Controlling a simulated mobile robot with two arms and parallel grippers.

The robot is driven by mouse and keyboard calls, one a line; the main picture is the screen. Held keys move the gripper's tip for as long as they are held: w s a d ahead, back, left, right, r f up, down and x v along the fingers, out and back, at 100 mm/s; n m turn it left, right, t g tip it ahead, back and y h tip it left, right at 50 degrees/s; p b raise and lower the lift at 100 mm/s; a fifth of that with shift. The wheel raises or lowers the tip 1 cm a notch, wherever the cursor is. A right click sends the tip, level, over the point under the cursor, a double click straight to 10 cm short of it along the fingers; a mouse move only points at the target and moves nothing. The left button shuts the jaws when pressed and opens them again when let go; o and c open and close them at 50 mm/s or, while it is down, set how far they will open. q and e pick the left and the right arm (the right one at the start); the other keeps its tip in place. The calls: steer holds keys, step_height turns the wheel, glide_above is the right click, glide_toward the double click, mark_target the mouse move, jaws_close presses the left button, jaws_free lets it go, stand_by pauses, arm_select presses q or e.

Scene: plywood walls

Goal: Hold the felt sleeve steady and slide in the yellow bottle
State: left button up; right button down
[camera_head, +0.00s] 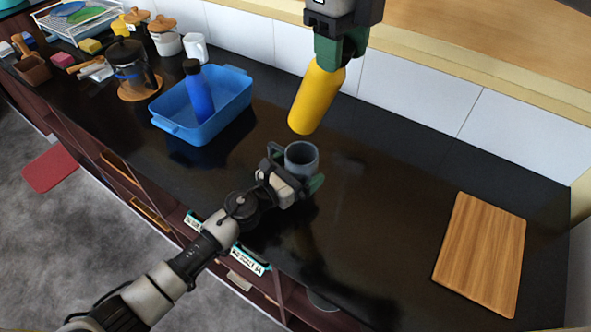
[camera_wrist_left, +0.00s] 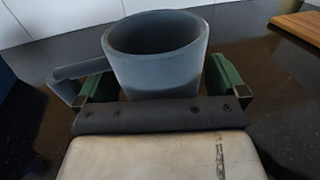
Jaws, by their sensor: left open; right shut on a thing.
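The grey felt sleeve (camera_head: 302,158) stands upright on the dark counter, its round mouth open at the top. In the left wrist view the sleeve (camera_wrist_left: 157,55) sits between my fingers, with a strap-like piece sticking out to the left. My left gripper (camera_head: 295,169) is open, with one finger on either side of the sleeve; whether they touch it I cannot tell. My right gripper (camera_head: 340,50) is shut on the yellow bottle (camera_head: 316,97), near its upper end. The bottle hangs tilted, its lower end above and slightly behind the sleeve, apart from it.
A blue tub (camera_head: 235,96) with a blue bottle (camera_head: 198,92) stands left of the sleeve. A wooden board (camera_head: 481,252) lies at the right. A French press (camera_head: 130,65), a white mug (camera_head: 195,48) and jars are at the back left. The counter between sleeve and board is clear.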

arm_select(q)
steer(key=c, duration=0.9)
